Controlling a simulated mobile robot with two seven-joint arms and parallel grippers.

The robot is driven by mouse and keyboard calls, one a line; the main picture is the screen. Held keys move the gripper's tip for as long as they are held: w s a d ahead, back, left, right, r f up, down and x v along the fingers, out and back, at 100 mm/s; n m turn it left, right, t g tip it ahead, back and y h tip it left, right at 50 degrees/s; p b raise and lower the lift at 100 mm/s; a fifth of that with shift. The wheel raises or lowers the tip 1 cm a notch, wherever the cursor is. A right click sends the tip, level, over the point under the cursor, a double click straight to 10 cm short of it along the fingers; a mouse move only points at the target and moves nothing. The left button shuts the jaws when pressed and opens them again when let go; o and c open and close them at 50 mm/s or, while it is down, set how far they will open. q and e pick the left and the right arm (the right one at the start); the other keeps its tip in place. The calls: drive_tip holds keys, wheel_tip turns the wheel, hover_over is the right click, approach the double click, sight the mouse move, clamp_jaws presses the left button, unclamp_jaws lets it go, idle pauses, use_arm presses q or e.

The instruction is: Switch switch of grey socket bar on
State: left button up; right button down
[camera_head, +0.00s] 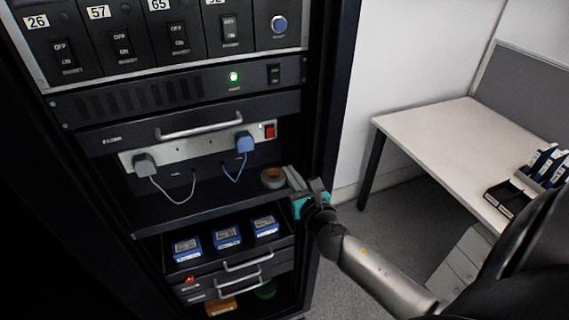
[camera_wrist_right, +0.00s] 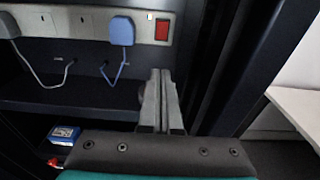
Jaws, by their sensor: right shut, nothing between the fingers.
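The grey socket bar (camera_head: 196,150) is mounted in the black rack, with a grey plug (camera_head: 144,164) at its left and a blue plug (camera_head: 244,142) near its right end. Its red rocker switch (camera_head: 269,131) sits at the right end beside a small pale light. In the right wrist view the red switch (camera_wrist_right: 162,30) is upper centre, right of the blue plug (camera_wrist_right: 122,31). My right gripper (camera_head: 294,180) is shut and empty, below and slightly right of the switch, apart from it. It also shows in the wrist view (camera_wrist_right: 161,76). My left gripper is not in view.
A roll of tape (camera_head: 273,178) lies on the rack shelf (camera_head: 190,204) beside my right gripper. Above is a panel with a green light (camera_head: 233,76). Below, an open drawer holds blue boxes (camera_head: 227,235). A white desk (camera_head: 440,145) stands at right.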

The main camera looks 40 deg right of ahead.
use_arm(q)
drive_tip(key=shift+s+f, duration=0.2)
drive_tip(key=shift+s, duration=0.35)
use_arm(e)
drive_tip(key=shift+f+v, duration=0.25)
drive_tip(key=shift+v, duration=0.8)
drive_tip(key=shift+d, duration=0.1)
drive_tip(key=shift+f, duration=0.1)
